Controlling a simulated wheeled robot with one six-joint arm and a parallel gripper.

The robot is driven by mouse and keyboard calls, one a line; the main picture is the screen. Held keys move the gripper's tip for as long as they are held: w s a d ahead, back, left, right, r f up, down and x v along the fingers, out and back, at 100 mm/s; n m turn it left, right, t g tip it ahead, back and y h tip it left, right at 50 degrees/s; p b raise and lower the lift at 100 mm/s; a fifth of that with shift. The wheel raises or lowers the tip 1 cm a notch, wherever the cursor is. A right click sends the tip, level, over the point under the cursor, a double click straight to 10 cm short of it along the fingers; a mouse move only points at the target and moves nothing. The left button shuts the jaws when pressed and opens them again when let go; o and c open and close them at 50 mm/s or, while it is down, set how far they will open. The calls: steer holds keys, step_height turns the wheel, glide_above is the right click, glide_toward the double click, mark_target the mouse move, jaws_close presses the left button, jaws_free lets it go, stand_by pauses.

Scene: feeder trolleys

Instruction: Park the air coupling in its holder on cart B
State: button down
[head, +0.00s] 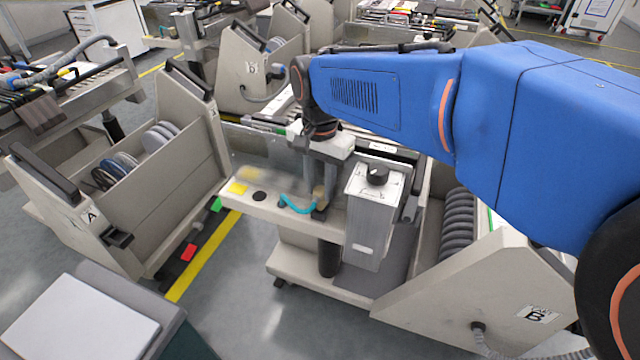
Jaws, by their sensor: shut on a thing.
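My gripper (319,203) is in the middle of the head view, pointing down over a pale shelf. A short cyan hose (296,207) curves from the coupling's side along the shelf (285,219). Whether the coupling touches the shelf is not clear. Cart B (480,285), with its "B" label, stands at the right, partly behind my blue arm. I cannot make out the holder; the gripper and arm may hide it.
A metal box with a black knob (376,177) stands close right of my gripper. A black disc (259,196) and yellow square (238,188) mark the shelf's left. Cart A (110,195) stands left, beyond a yellow floor line (203,257). Open floor lies in front.

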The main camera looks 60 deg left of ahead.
steer(key=shift+f, duration=0.85)
stand_by(0.6)
steer(key=c, duration=1.3)
jaws_free()
steer(key=shift+r, duration=0.15)
step_height(320, 180, up, 17)
steer(key=shift+w, duration=0.1)
